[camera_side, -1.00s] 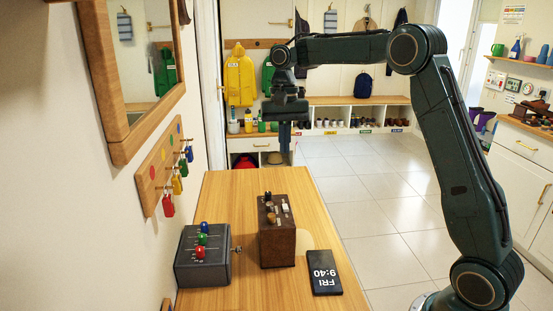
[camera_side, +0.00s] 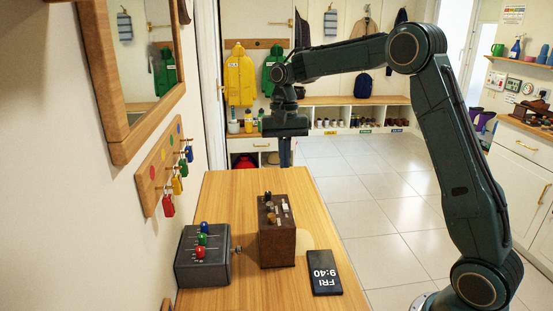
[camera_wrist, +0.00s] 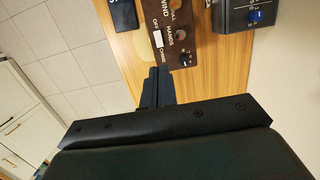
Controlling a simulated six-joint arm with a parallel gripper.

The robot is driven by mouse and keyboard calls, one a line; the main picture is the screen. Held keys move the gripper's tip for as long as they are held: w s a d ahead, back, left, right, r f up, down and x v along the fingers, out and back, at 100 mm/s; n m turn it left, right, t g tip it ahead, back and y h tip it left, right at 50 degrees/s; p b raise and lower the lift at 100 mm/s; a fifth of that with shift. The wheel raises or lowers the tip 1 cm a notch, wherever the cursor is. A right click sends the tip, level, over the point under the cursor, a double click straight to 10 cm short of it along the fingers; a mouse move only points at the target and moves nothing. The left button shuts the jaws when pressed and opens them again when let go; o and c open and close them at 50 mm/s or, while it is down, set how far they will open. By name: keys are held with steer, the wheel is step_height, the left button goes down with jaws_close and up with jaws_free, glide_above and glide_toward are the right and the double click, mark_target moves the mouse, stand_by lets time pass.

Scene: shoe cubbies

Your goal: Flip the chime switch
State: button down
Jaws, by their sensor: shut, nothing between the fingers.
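A brown clock box (camera_side: 278,245) stands on the wooden table with controls on its top. The chime switch (camera_side: 285,207) is a small white rocker on that top. In the wrist view the switch (camera_wrist: 157,39) sits between the printed words OFF and CHIME, near a knob marked HANDS (camera_wrist: 181,32). My gripper (camera_side: 285,165) is shut and empty, pointing down above the far part of the table, beyond the box. In the wrist view the fingertips (camera_wrist: 158,70) show just below the switch, apart from it. I cannot tell their exact height.
A dark grey box (camera_side: 203,270) with green, red and blue knobs stands left of the clock box. The table's far part (camera_side: 230,185) is clear.

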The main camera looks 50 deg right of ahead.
mark_target(285, 205)
steer(key=f, duration=0.6)
steer(key=s+a+f, duration=0.1)
steer(key=f, duration=0.3)
steer(key=shift+f, duration=0.15)
steer(key=shift+f, duration=0.2)
steer(key=shift+s, duration=0.1)
